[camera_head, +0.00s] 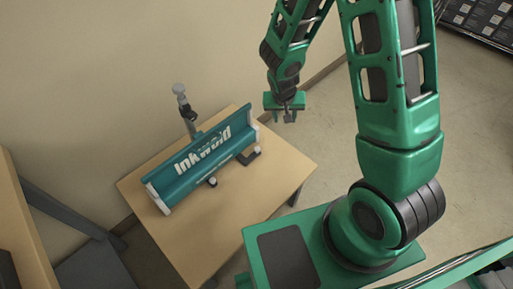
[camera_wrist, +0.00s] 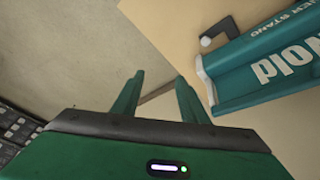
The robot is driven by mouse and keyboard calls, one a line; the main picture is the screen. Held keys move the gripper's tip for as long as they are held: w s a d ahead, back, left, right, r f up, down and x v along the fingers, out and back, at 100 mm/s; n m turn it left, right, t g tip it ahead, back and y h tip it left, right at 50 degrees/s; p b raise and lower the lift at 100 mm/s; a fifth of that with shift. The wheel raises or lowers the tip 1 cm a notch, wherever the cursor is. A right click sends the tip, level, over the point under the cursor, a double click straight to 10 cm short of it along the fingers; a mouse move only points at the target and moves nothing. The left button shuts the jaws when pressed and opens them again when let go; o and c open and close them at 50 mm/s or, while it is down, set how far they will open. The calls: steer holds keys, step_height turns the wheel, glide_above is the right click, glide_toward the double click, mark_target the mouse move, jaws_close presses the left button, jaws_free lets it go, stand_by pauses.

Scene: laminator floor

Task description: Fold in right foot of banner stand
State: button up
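The teal banner stand (camera_head: 205,160) with white end caps and white lettering lies on the wooden table. A dark foot (camera_head: 248,158) juts out at the front near its right end. In the wrist view this foot (camera_wrist: 221,36) sticks out from the teal body (camera_wrist: 262,75), with a small white tip. Another foot (camera_head: 212,182) with a white tip shows near the middle of the front side. My gripper (camera_head: 288,116) is in the air to the right of the stand, apart from it. In the wrist view its two fingers (camera_wrist: 159,78) are spread with nothing between them.
The wooden table (camera_head: 285,175) has bare top around the stand. A grey post with a round pale head (camera_head: 180,90) rises behind the stand by the wall. A shelf stands at the left edge. Racks of boxes (camera_head: 480,18) are at the top right.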

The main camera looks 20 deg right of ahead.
steer(key=n+t+y, duration=0.1)
glide_toward(257, 148)
steer(key=x, duration=0.8)
steer(key=shift+d+r, duration=0.1)
jaws_close()
